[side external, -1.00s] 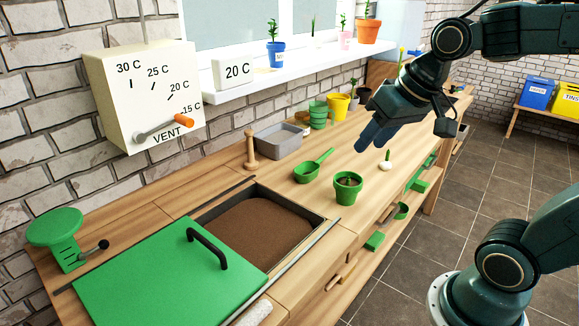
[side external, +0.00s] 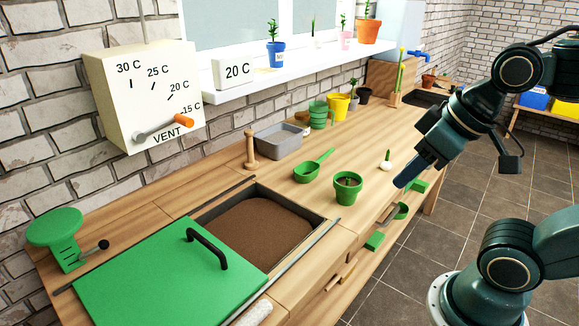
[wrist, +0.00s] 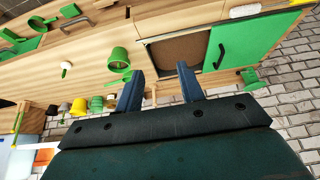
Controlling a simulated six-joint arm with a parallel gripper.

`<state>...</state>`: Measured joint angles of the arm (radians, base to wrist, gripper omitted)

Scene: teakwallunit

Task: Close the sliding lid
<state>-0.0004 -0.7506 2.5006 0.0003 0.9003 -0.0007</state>
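The green sliding lid (side external: 165,275) lies flat over the near-left part of a soil bin (side external: 258,226) set in the bench. The lid has a black arched handle (side external: 207,249) near its edge beside the opening. Brown soil shows in the uncovered part. In the wrist view the lid (wrist: 245,45) is at the upper right, with its handle (wrist: 219,57) toward the soil. My gripper (side external: 408,180) is over the bench's front edge, well to the right of the lid. In the wrist view my gripper (wrist: 160,82) has its two blue fingers apart with nothing between them.
A green pot (side external: 348,188) and a green scoop (side external: 310,168) stand right of the bin. A grey tray (side external: 278,140) and a wooden peg (side external: 250,150) are behind it. A green scale-like device (side external: 58,238) stands left of the lid. A white roll (side external: 255,313) lies at the near edge.

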